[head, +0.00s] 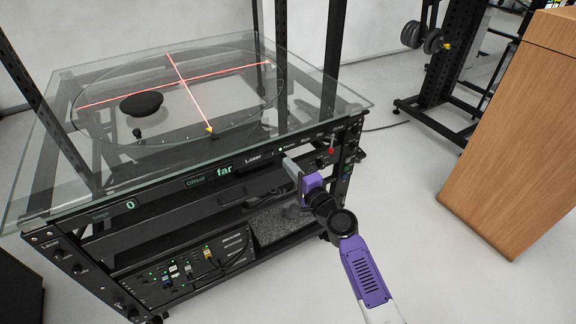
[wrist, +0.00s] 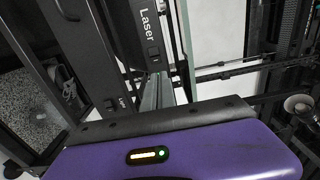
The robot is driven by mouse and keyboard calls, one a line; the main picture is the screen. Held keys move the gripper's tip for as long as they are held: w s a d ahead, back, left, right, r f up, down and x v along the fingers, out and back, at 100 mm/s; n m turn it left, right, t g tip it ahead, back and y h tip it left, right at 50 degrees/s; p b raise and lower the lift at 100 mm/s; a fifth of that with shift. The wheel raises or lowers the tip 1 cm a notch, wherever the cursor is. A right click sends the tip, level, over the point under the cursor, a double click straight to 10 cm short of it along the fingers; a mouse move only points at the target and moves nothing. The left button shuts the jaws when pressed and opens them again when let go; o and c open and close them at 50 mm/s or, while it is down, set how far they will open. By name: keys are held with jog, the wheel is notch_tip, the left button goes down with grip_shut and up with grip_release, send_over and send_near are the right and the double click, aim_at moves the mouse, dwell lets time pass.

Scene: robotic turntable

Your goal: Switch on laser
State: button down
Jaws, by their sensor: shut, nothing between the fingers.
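The panel section labelled "Laser" (head: 253,159) is on the front of the turntable rack, just left of my gripper in the head view. In the wrist view, the "Laser" label (wrist: 147,25) has a small dark switch (wrist: 153,53) beside it. My gripper (head: 289,163) is shut and empty, its fingertips close to the panel front. The fingers (wrist: 159,88) point at the panel near the switch in the wrist view; I cannot tell whether they touch it. Red crossed lines (head: 178,80) show on the round turntable, with a black disc (head: 142,104) on it.
A glass top (head: 330,100) overhangs the rack above the panel. Displays read "far" (head: 224,169) and "0" (head: 130,204). A red knob (head: 331,151) is right of my gripper. A wooden box (head: 515,150) stands at right, with open floor between.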

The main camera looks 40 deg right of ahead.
jog(key=s+b, duration=0.1)
jog(key=s, duration=0.8)
jog(key=shift+d, duration=0.15)
jog(key=shift+f, duration=0.1)
jog(key=s+a+r+n+g+y+p, duration=0.1)
jog(key=s+a+r+n+y+p, duration=0.1)
jog(key=s+a+r+n, duration=0.4)
jog(key=s+a+r+n+g+y+p, duration=0.1)
jog(key=s+a+r+n+y+p, duration=0.2)
jog(key=s+a+n, duration=1.2)
jog(key=s+a+r+p, duration=0.2)
jog(key=s+a, duration=0.3)
jog(key=s, duration=0.4)
jog(key=shift+s+r+g, duration=0.3)
jog(key=shift+r, duration=0.3)
